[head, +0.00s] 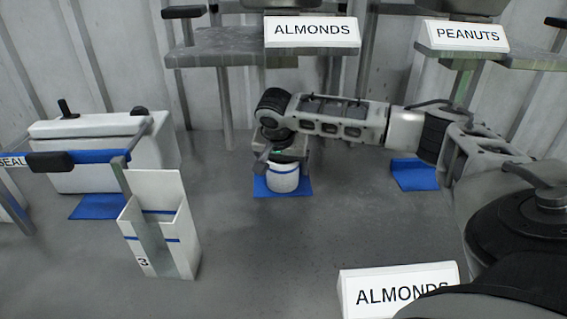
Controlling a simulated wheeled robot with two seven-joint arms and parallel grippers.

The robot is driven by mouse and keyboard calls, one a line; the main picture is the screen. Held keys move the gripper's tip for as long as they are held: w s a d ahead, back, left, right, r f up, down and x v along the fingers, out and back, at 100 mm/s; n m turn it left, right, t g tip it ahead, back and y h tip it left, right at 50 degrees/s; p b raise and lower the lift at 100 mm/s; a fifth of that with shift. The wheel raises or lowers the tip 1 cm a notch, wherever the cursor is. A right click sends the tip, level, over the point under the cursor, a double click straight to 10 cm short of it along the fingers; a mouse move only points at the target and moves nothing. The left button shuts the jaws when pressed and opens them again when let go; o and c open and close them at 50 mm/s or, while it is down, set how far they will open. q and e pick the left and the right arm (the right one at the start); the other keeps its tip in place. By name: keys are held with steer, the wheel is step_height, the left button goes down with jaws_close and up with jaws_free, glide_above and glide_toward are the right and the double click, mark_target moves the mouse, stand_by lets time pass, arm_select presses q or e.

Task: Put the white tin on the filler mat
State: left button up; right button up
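The white tin (284,180), with a blue band, stands upright on the blue mat (303,187) below the ALMONDS sign at the back. My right arm reaches in from the right, and its gripper (281,162) is at the top of the tin, hiding its upper part. One finger shows at the tin's upper left; whether the fingers are closed on the tin cannot be made out. My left gripper is not in view.
Another blue mat (413,174) lies below the PEANUTS sign (466,36). A white sealing machine (110,165) with a blue mat (97,207) stands at the left. A white holder marked 3 (178,258) stands at front left. An ALMONDS sign (380,290) is at the front.

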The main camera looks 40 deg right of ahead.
steer(key=v, duration=0.5)
steer(key=shift+w+r, duration=0.1)
steer(key=s+a, duration=0.7)
steer(key=a, duration=0.3)
steer(key=shift+b, duration=0.35)
